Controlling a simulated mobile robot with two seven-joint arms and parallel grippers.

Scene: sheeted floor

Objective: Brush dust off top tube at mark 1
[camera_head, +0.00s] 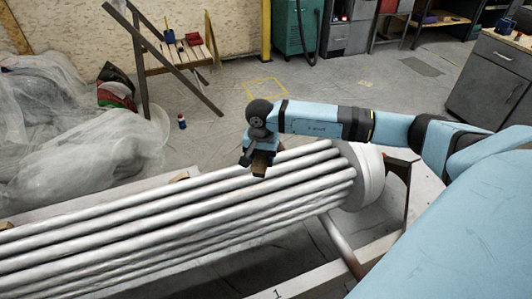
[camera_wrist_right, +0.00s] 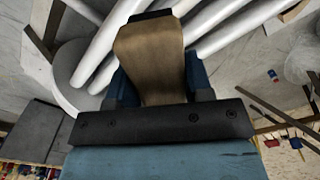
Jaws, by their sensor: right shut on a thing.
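A bundle of long grey-white tubes (camera_head: 180,225) lies across the lower left of the head view and ends at a round plate (camera_head: 367,175). The tubes also show in the right wrist view (camera_wrist_right: 110,45). My right gripper (camera_head: 259,155) is over the upper tubes near the plate. It is shut on a brown, wooden-looking brush (camera_wrist_right: 150,65), whose dark end (camera_wrist_right: 150,15) points toward the tubes. In the head view the brush is small, and I cannot tell whether it touches a tube. A mark "1" (camera_head: 277,293) shows on a pale beam below the bundle. My left gripper is not in view.
Crumpled clear plastic sheeting (camera_head: 85,135) lies at the left, behind the bundle. A small blue and red bottle (camera_head: 182,122) stands on the floor. A wooden stand (camera_head: 175,50) and a green cabinet (camera_head: 295,27) are at the back. Open floor lies beyond the tubes.

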